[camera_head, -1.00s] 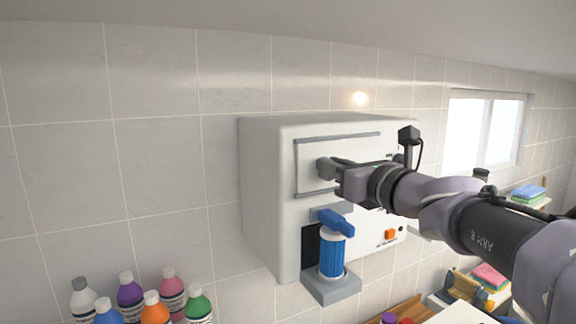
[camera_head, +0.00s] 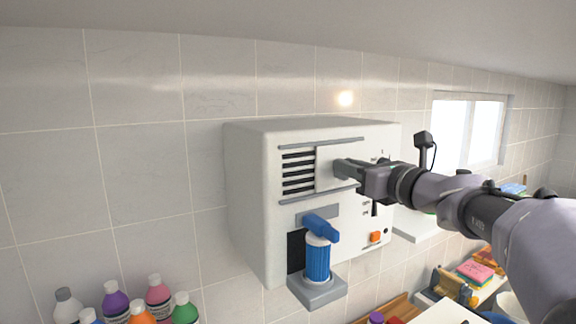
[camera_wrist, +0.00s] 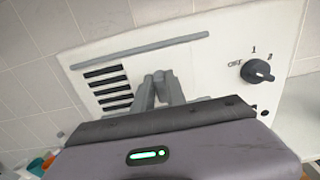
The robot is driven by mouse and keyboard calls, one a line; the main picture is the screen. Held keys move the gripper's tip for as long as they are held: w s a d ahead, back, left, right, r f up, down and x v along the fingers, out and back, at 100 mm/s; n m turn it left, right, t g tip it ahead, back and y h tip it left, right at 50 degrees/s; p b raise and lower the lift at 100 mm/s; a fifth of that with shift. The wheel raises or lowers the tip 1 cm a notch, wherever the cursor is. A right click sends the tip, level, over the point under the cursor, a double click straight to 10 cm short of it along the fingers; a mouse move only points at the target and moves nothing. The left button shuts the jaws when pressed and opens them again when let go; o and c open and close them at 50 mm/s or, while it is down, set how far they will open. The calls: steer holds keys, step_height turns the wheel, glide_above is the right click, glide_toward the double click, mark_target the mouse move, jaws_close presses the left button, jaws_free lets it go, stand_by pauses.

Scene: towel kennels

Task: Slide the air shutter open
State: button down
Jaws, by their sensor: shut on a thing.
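The air shutter (camera_head: 329,166) is a pale flat panel between two grey rails on the front of a white wall box (camera_head: 250,180). Dark vent slots (camera_head: 298,173) show uncovered to its left. My gripper (camera_head: 346,169) is shut on the shutter's grey handle, which is mostly hidden by the fingers. In the wrist view my gripper (camera_wrist: 157,84) is on the handle in front of the shutter (camera_wrist: 182,62), and the slots (camera_wrist: 108,86) lie to the left.
A blue cylinder (camera_head: 318,259) with a blue lever stands in a grey holder below the slots. An orange button (camera_head: 376,237) is at lower right. A black knob (camera_wrist: 257,72) is right of the shutter. Several coloured bottles (camera_head: 115,300) stand at lower left.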

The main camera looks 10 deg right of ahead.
steer(key=shift+w+d, duration=0.3)
steer(key=shift+d, duration=0.5)
